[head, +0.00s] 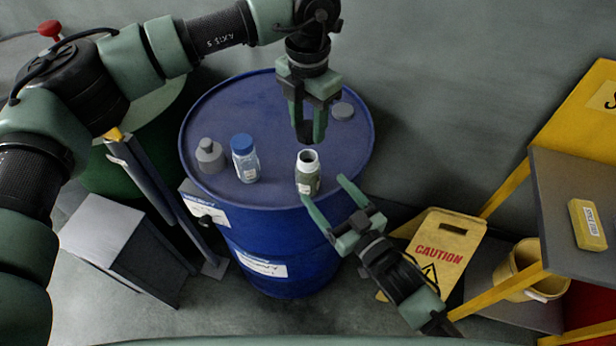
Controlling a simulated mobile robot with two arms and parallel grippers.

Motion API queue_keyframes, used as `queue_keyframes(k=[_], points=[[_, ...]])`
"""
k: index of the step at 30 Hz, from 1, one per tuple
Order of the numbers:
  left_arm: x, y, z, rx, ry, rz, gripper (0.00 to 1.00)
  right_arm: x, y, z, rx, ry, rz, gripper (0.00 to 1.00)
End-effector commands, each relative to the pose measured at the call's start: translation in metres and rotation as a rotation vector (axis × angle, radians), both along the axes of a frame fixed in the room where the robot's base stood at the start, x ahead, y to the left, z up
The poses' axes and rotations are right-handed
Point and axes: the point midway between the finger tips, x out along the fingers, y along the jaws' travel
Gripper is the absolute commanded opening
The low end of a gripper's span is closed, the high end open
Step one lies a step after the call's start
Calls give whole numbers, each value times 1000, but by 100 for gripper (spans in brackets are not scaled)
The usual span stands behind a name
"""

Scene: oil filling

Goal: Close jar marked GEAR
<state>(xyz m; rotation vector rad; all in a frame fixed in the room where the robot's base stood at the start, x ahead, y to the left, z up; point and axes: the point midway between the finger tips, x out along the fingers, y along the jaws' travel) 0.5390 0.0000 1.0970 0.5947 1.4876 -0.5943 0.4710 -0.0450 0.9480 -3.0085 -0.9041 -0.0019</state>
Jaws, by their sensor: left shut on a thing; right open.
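My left gripper (308,138) is above and just behind the jar mouth, pointing down, shut on a small dark thing, perhaps a lid, mostly hidden by the fingers. My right gripper (324,189) is open at the jar's front right, one fingertip near its base and the other to its right. I cannot tell whether it touches the jar.
A blue-capped clear jar (244,160) and a grey jar (209,156) stand left on the drum (270,95). A yellow caution sign (440,245), a bucket (521,275) and a yellow-framed shelf (570,200) are right.

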Motion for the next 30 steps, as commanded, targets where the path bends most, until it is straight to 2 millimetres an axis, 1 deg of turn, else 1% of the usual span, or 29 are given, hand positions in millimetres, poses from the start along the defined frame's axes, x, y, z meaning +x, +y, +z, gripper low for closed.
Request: queue_keyframes(k=[1, 9, 15, 21, 30], points=[[0, 0, 0, 0, 0, 0, 6, 8, 5, 1, 1, -3, -1, 77], [0, 0, 0, 0, 0, 0, 6, 52, 34, 1, 1, -2, -1, 77], [0, 0, 0, 0, 0, -1, 6, 76, 50, 1, 1, -1, -1, 77], [0, 0, 0, 0, 0, -1, 6, 88, 58, 0, -1, 0, 0, 77], [0, 0, 0, 0, 0, -1, 6, 89, 59, 0, -1, 1, 0, 77]])
